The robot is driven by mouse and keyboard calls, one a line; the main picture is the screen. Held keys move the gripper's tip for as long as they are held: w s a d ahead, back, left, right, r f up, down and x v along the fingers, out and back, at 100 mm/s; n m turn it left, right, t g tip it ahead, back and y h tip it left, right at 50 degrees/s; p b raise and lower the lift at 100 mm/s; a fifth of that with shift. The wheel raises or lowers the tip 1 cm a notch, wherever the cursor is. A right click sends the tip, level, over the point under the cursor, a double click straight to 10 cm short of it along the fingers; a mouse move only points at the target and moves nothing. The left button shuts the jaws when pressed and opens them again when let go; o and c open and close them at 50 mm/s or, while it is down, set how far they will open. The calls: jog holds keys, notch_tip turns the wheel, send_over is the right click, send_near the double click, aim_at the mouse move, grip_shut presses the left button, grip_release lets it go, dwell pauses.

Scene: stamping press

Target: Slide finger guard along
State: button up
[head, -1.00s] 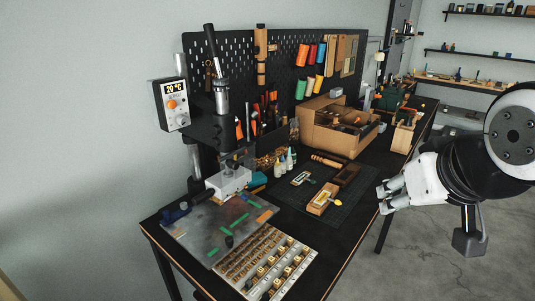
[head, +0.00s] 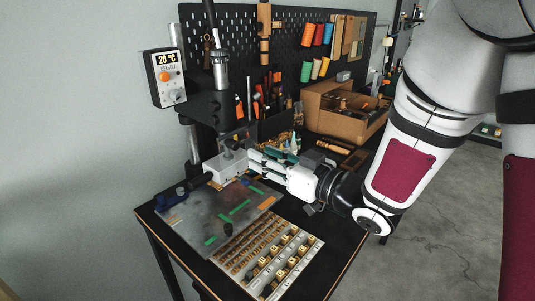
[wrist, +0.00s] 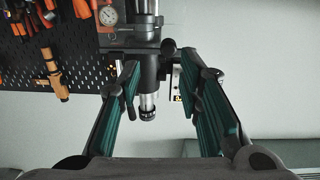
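The stamping press (head: 220,72) stands at the back left of the bench; its metal ram (wrist: 148,104) also shows in the wrist view. The finger guard (head: 235,139) appears as a small, clear and dark piece low on the press, above the white block (head: 225,165); its outline is hard to make out. My gripper (head: 252,160) reaches in from the right, its fingertips beside the white block and just below the guard. In the wrist view my gripper (wrist: 158,82) is open, its two fingers apart with the press behind the gap. I cannot tell whether it touches the guard.
A metal plate (head: 207,216) with green and orange strips lies in front of the press. A tray of brass stamps (head: 266,262) sits at the front. A cardboard organiser (head: 340,122) stands behind my arm.

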aim_at(237, 147)
jog(key=shift+y, duration=0.3)
jog(key=x, duration=0.7)
jog(key=shift+s+a+f, duration=0.15)
jog(key=shift+s+a, duration=0.05)
jog(key=shift+a, duration=0.35)
jog(key=shift+w+a, duration=0.2)
jog(key=shift+a, duration=0.05)
jog(key=shift+c, duration=0.6)
grip_shut()
